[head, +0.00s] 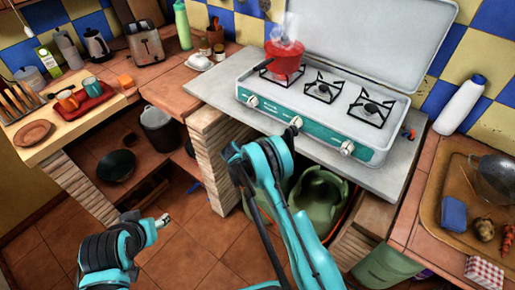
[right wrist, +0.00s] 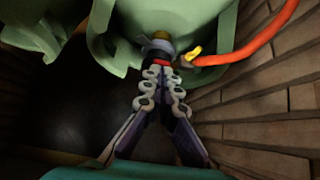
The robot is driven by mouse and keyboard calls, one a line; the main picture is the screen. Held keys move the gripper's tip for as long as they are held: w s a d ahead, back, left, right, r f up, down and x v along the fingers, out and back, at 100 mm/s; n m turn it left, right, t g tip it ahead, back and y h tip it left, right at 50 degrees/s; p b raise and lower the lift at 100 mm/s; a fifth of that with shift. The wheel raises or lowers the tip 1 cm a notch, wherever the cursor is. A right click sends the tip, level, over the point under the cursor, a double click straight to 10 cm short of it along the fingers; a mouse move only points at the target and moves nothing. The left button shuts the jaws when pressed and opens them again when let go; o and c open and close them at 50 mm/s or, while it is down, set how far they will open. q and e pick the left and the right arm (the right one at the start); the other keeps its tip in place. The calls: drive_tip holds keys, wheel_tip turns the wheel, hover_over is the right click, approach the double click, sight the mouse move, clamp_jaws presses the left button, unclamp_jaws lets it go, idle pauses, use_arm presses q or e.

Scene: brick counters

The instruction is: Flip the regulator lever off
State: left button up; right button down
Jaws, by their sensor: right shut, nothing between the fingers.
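In the right wrist view, a yellow lever (right wrist: 194,51) sticks out at a slant to the right of the grey regulator (right wrist: 156,52), above the green gas cylinder (right wrist: 205,20). My right gripper (right wrist: 161,72) is shut and empty. Its fingertips are just below the regulator and left of the lever; I cannot tell whether they touch. In the head view the green cylinder (head: 318,195) stands under the counter, partly behind my right arm; the lever and right gripper cannot be made out there. My left gripper (head: 162,220) hangs over the floor at the lower left, too small to read.
An orange hose (right wrist: 255,45) runs from the regulator to the upper right. Brick walls (right wrist: 265,110) stand close on the right. Above is the counter slab (head: 215,92) with the gas stove (head: 310,125) and a red pot (head: 284,60). The tiled floor (head: 185,265) is open.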

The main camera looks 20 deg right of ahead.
drive_tip(key=f, duration=0.4)
drive_tip(key=shift+s+a, duration=0.35)
drive_tip(key=shift+s, duration=0.05)
drive_tip(key=shift+r, duration=0.2)
use_arm(q)
drive_tip(key=shift+r, duration=0.25)
use_arm(e)
drive_tip(key=shift+r, duration=0.7)
drive_tip(key=shift+f, duration=0.1)
